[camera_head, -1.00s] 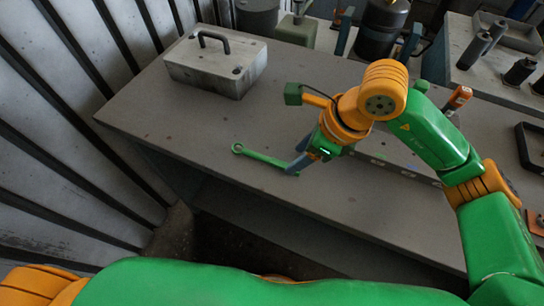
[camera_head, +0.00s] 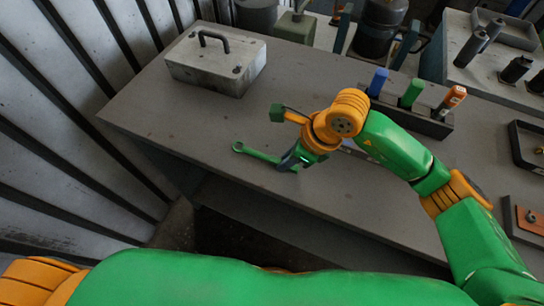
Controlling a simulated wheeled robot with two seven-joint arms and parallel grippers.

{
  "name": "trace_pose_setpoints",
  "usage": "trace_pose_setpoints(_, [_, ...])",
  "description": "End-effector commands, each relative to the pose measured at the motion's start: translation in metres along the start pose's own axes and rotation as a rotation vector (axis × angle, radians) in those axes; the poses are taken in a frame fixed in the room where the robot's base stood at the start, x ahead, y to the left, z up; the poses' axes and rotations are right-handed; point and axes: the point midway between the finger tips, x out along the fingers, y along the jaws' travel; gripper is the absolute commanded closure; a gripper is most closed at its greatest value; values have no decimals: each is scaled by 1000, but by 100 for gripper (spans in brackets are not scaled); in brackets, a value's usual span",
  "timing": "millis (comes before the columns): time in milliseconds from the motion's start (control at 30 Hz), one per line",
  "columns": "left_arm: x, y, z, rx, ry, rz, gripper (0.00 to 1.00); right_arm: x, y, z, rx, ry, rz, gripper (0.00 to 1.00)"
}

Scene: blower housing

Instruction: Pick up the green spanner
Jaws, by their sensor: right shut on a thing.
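The green spanner (camera_head: 254,153) is over the grey table near its front edge, its ring end pointing left. My right gripper (camera_head: 287,163) is shut on the spanner's right part, which the fingers partly hide. I cannot tell clearly whether the spanner is clear of the table top. My left gripper is not in view.
A grey metal box with a black handle (camera_head: 215,63) stands at the back left of the table (camera_head: 180,130). A dark holder (camera_head: 425,122) with blue, green and orange-handled tools stands behind my right arm. A black tray (camera_head: 527,147) lies at the right.

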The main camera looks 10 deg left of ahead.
Motion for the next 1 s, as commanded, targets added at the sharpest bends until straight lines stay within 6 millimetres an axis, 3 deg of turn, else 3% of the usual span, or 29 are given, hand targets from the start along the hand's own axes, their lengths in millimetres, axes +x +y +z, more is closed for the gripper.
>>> trace_pose_setpoints(200, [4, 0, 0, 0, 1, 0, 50, -3, -1, 2, -1, -1, -2, 100])
trace_pose_setpoints(333, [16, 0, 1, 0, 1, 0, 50, -18, -1, 8, -3, -4, -5, 100])
trace_pose_setpoints(600, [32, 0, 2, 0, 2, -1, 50, -102, 26, -7, -6, -3, -11, 100])
trace_pose_setpoints(800, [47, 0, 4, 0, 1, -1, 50, -143, 55, -45, 0, -2, -11, 100])
trace_pose_setpoints(1000, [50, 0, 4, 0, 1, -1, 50, -164, 70, -60, 0, 0, -4, 100])
